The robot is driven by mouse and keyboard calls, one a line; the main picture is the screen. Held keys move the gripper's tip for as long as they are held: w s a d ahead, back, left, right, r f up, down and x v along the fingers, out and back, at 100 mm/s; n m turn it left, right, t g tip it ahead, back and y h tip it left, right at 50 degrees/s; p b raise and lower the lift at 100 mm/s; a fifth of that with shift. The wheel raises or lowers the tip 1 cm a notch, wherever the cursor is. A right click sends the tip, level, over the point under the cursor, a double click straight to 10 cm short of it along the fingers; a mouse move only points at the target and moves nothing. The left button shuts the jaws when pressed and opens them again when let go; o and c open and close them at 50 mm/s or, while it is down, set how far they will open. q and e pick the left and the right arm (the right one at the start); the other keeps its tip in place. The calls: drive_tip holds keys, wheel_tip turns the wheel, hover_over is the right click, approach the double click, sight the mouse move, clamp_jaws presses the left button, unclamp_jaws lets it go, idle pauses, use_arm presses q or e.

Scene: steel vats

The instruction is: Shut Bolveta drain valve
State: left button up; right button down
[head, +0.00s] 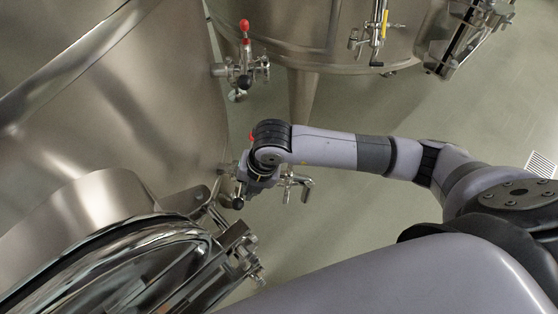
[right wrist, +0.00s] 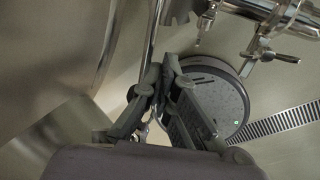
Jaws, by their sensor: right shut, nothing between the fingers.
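No readable label shows which valve is Bolveta's drain valve. A steel valve fitting (head: 296,183) low on the left vat (head: 130,110) sits by my right gripper (head: 256,178). My wrist hides much of this fitting. In the right wrist view my right gripper (right wrist: 162,75) is shut and empty, with a thin steel rod (right wrist: 152,45) beyond its fingertips. I cannot tell if they touch. My left gripper is not in view.
Another valve (head: 245,68) with a red ball knob (head: 245,26) is higher on the left vat's side. A second vat (head: 300,35) stands behind, with a valve (head: 373,38). An open hatch (head: 110,260) is at lower left. A floor grate (right wrist: 285,122) shows in the wrist view.

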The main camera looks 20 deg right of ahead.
drive_tip(key=d+p+v, duration=0.1)
drive_tip(key=p+v, duration=0.5)
drive_tip(key=v, duration=0.2)
drive_tip(key=shift+s, duration=0.3)
idle(0.5)
idle(0.4)
